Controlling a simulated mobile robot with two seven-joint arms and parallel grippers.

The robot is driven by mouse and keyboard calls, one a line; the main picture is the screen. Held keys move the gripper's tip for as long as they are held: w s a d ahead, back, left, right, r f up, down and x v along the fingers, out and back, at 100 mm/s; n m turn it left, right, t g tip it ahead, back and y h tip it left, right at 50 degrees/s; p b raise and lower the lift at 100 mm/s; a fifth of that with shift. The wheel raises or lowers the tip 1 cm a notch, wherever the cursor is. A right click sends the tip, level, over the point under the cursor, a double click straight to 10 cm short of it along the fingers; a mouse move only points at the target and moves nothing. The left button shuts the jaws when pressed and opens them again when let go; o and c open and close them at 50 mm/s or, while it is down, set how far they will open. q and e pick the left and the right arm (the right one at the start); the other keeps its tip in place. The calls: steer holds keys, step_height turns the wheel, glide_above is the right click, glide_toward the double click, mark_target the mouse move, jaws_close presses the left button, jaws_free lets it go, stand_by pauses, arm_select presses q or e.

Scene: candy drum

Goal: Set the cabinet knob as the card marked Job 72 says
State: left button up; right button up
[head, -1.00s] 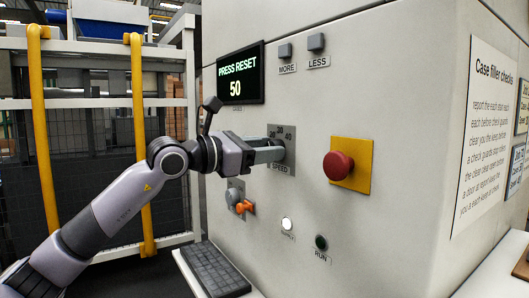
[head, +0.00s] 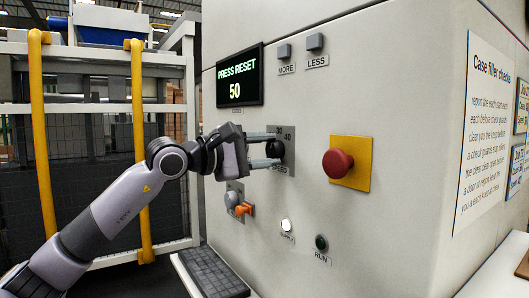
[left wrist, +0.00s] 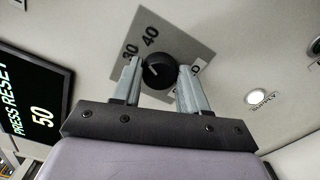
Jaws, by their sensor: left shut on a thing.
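The black round cabinet knob (head: 274,149) sits on a grey SPEED plate (head: 288,166). In the left wrist view the knob (left wrist: 158,72) has a small pale mark, and the plate shows 30 and 40 beside it. My left gripper (left wrist: 161,85) is shut on the knob, one finger on each side; in the head view it (head: 268,150) comes from the left, one finger above the other. Two blue-headed job cards, an upper one (head: 523,92) and a lower one (head: 516,165), are cut off at the right edge; their numbers are not readable. My right gripper is out of view.
A display (head: 238,76) reads PRESS RESET 50. MORE (head: 284,51) and LESS (head: 315,42) buttons are above the plate. A red stop button (head: 338,163) is right of the knob. A fence stands left.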

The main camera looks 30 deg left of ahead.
arm_select(q)
steer(key=shift+m, duration=1.9)
steer(key=o, duration=1)
steer(key=shift+s+a+f+b, duration=0.15)
steer(key=shift+s+a+b, duration=0.15)
steer(key=shift+s, duration=0.2)
steer(key=b+v, duration=0.2)
steer(key=v, duration=0.4)
steer(key=shift+s+d, duration=0.1)
